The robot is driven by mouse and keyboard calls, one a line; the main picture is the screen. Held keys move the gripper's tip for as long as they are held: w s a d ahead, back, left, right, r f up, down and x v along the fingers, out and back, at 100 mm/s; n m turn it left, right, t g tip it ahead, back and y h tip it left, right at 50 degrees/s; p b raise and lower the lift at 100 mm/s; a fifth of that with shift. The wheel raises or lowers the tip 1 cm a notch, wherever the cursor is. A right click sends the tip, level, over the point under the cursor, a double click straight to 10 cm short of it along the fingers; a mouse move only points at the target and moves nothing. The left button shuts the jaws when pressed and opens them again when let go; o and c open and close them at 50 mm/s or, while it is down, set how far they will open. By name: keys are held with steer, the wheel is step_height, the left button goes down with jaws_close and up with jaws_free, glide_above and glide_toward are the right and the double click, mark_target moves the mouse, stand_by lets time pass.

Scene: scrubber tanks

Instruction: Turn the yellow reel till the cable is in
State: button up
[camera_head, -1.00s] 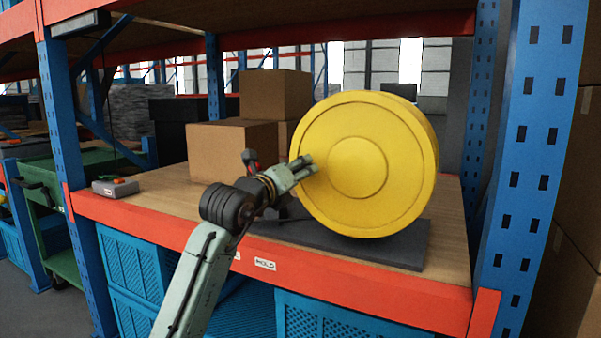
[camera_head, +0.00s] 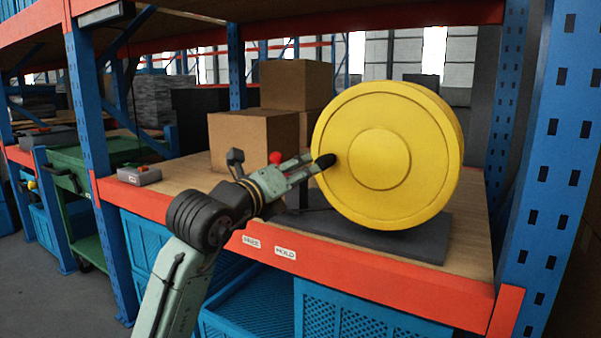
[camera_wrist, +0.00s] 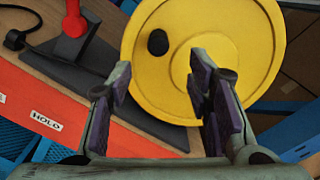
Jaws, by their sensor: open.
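The yellow reel (camera_head: 385,125) stands upright on a dark base plate (camera_head: 420,243) on the shelf. It fills the upper middle of the wrist view (camera_wrist: 235,25). A black knob (camera_head: 325,161) sticks out near the left edge of its face; it also shows in the wrist view (camera_wrist: 157,42). My gripper (camera_head: 311,168) is open and empty at the reel's left edge. In the wrist view its fingers (camera_wrist: 160,95) are spread, with the knob beyond them, apart from the pads. A black cable-like loop (camera_wrist: 36,22) lies on the shelf at the wrist view's left; its run is unclear.
A red-handled lever (camera_wrist: 74,22) stands beside the reel, left of it; its red knob (camera_head: 275,158) shows behind my wrist. Cardboard boxes (camera_head: 250,143) stand behind. Blue uprights (camera_head: 555,150) flank the shelf. A grey button box (camera_head: 140,174) sits at the front left.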

mark_target(320, 164)
steer(key=w+d+n+p, duration=0.2)
steer(key=n+p, duration=0.3)
steer(key=n, duration=0.3)
steer(key=w+d+n+p, duration=0.3)
steer(key=w+n+p, duration=0.2)
steer(key=n, duration=0.4)
steer(key=w+d+n+p, duration=0.2)
steer(key=w+n+p, duration=0.2)
steer(key=n+p, duration=0.2)
steer(key=shift+d+f+n+p, duration=0.1)
steer(key=shift+d+n+p, duration=0.1)
steer(key=shift+n, duration=0.45)
steer(key=shift+d+f+n+p, duration=0.1)
steer(key=shift+n+p, duration=0.05)
steer(key=shift+n, duration=0.5)
jaws_close()
